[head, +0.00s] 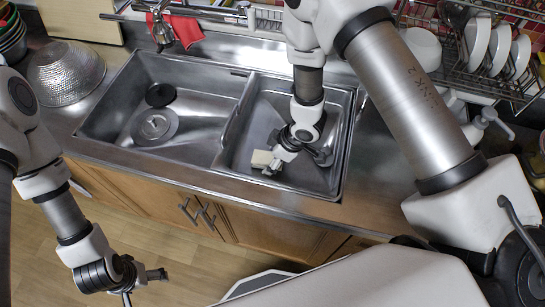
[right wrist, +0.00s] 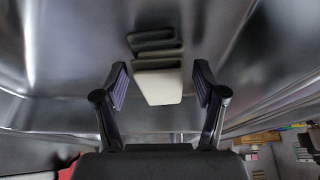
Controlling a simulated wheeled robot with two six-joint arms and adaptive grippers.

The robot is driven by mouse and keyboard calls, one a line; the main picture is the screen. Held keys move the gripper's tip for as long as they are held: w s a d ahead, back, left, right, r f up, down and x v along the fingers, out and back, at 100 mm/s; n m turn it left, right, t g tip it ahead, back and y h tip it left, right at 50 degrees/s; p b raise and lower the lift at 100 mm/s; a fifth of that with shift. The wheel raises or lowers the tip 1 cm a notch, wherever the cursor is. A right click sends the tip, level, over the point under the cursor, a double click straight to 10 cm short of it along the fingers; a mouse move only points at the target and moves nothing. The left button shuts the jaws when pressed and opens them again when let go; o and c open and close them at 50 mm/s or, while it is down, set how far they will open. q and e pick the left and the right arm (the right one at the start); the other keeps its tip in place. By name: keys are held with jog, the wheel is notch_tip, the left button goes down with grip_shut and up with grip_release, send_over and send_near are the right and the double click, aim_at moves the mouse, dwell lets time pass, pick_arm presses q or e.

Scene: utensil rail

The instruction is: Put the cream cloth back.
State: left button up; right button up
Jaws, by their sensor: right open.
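The cream cloth (head: 261,158) is a small folded piece low in the right sink basin (head: 336,130). In the right wrist view the cloth (right wrist: 160,86) shows a pale face with darker folds beyond it. My right gripper (head: 276,166) reaches down into that basin. Its open fingers (right wrist: 159,90) stand on either side of the cloth, with a visible gap on each side. My left gripper (head: 148,286) is away from the sink, over the floor in front of the cabinets, with its fingers apart and nothing seen between them.
A red cloth (head: 187,32) hangs from the rail behind the faucet (head: 161,28). The left basin (head: 205,95) holds a dark round thing. A metal colander (head: 66,72) stands at left. A dish rack (head: 480,75) with plates and a soap bottle (head: 483,126) stand at right.

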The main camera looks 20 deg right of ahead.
jog(key=v, duration=1.2)
